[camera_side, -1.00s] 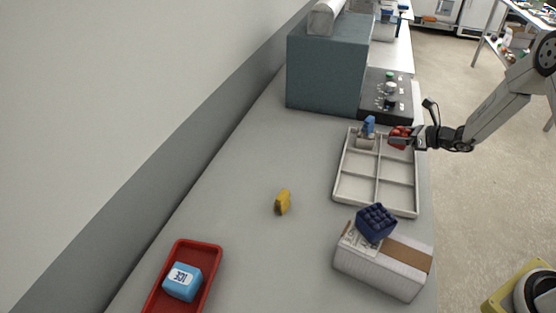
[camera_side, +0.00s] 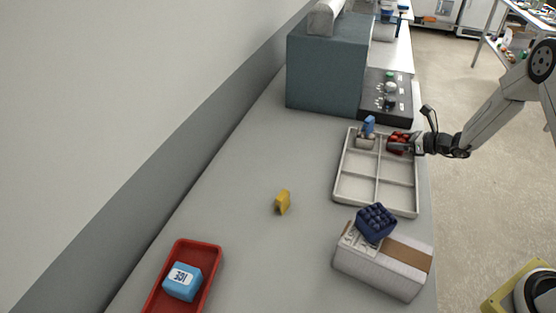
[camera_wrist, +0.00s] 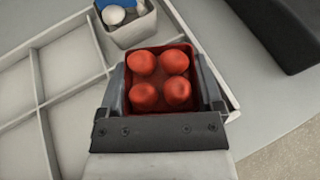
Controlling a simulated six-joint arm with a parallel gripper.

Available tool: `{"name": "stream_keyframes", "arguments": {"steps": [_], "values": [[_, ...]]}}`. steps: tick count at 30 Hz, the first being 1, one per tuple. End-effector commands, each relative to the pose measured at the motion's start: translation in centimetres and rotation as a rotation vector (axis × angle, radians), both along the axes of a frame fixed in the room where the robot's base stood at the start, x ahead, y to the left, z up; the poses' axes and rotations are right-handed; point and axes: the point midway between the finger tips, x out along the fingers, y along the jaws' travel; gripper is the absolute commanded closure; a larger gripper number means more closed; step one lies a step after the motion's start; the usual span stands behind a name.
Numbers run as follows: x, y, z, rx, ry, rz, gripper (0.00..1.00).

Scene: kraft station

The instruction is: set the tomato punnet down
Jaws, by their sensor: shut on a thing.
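The tomato punnet (camera_side: 397,140) is a small red box with several red tomatoes. In the wrist view the punnet (camera_wrist: 160,82) sits between the two jaws of my gripper (camera_wrist: 165,95), which is shut on it. In the side view my gripper (camera_side: 413,144) reaches in from the right. The punnet is at the far right compartment of the pale divided tray (camera_side: 377,185). Its underside is hidden, so I cannot tell whether it touches the tray floor.
A grey container with a blue-topped item (camera_side: 367,133) stands in the compartment to the left. The near compartments are empty. A dark blue punnet (camera_side: 376,222) rests on a carton (camera_side: 385,262) in front. A black control panel (camera_side: 387,112) lies behind the tray.

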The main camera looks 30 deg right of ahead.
Motion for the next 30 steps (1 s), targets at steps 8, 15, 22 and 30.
{"name": "stream_keyframes", "arguments": {"steps": [8,15,22,30], "values": [[-0.1,0.0,-0.5,-0.001,0.009,-0.002,0.00],[-0.2,0.1,-0.6,-0.001,0.013,-0.003,0.00],[-0.2,0.0,0.3,-0.002,0.011,-0.002,0.00],[-2.8,-1.2,2.1,-0.001,0.007,-0.005,0.00]]}}
